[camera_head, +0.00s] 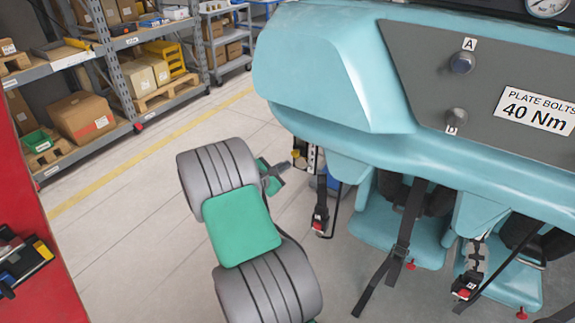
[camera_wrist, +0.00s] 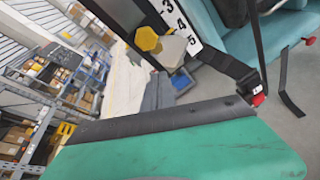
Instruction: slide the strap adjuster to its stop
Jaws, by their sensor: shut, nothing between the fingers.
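My gripper (camera_head: 284,167) is at the end of my grey and green arm, left of the teal machine's nearest seat. Its fingers look shut and empty. In the wrist view, my green gripper body and a dark bar fill the bottom. A white numbered strip (camera_wrist: 181,22) stands upright there, with a yellow six-sided knob (camera_wrist: 146,38) and a pale grey block (camera_wrist: 172,47) beside it. A black strap fitting (camera_wrist: 238,72) joins a buckle with a red button (camera_wrist: 258,99). In the head view that buckle (camera_head: 320,218) hangs right of my gripper. I cannot tell which part is the adjuster.
The teal car body (camera_head: 330,70) overhangs close on the right, with a grey panel (camera_head: 440,75) above. Seats with hanging black straps (camera_head: 405,235) and another buckle (camera_head: 465,287) lie further right. Shelves with boxes (camera_head: 82,115) stand back left. The floor between is clear.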

